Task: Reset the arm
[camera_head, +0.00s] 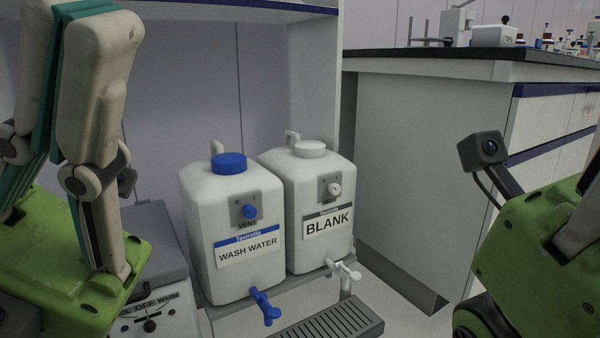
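My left gripper (58,75) stands upright at the left edge, close to the camera. Its beige fingers with teal pads point up and lie close together, with nothing seen between them. Its green body (80,265) is below. My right gripper's green body (540,265) enters at the right edge, with a small dark camera (482,150) on it. Part of one finger link (585,220) shows there. Its fingertips are outside the picture, so its opening is hidden.
Two white containers, WASH WATER (225,210) and BLANK (310,190), stand on a shelf with taps pointing forward. A grey device (158,315) with a dial is beside them, behind my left gripper. A drip grate (335,325) lies in front. A bench (430,170) stands right.

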